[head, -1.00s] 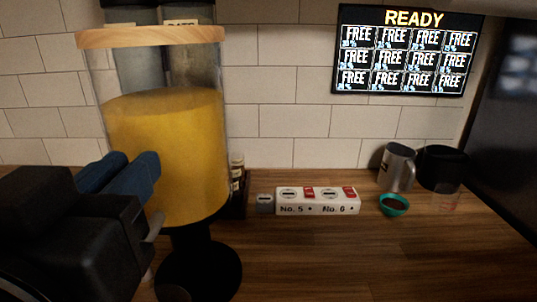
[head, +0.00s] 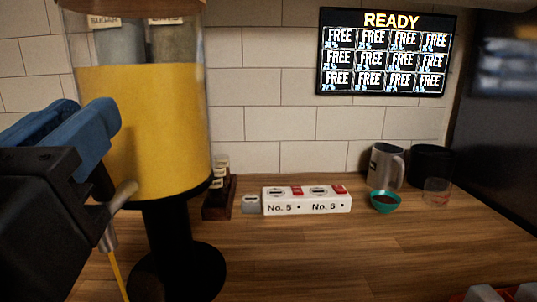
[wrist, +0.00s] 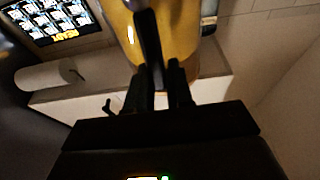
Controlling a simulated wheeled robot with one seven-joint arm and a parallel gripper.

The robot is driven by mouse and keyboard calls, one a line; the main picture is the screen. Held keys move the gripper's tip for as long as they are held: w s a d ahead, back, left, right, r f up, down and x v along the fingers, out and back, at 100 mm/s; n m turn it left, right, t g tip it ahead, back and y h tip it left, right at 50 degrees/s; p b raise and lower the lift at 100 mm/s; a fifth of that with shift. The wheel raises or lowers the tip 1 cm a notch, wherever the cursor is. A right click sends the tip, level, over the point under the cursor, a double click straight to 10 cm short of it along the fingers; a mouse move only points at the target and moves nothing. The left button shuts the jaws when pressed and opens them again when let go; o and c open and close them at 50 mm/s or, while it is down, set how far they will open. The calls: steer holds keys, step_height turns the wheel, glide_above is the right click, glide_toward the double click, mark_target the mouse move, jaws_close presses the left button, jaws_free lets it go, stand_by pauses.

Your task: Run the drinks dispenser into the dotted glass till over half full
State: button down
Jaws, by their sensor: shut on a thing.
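The drinks dispenser (head: 140,130) is a clear tank of yellow-orange drink on a black stand at the left. A metal tap part (head: 122,197) shows beside my gripper, and a thin yellow stream (head: 118,275) runs down from its spout (head: 108,238). My gripper (head: 100,118), with blue fingers, is at the tap in front of the tank. In the wrist view my gripper (wrist: 160,75) is shut on a dark upright bar (wrist: 148,30), seemingly the tap handle. The dotted glass is not identifiable; the stream leaves the bottom of the frame, so its landing place and any fill level are hidden.
A white power strip (head: 307,200) lies on the wooden counter. Behind right are a steel jug (head: 386,165), teal bowl (head: 384,201), black container (head: 430,163) and clear glass (head: 437,191). A small dark rack (head: 217,205) is beside the dispenser. The front middle counter is clear.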

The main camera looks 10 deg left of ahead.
steer(key=shift+s+f+t+b, duration=0.2)
steer(key=shift+t+b, duration=0.2)
steer(key=shift+b, duration=0.25)
steer(key=shift+r, duration=0.15)
steer(key=c, duration=1.1)
jaws_free()
steer(key=shift+s, duration=0.1)
steer(key=shift+b+v, duration=0.45)
steer(key=shift+v, duration=3.4)
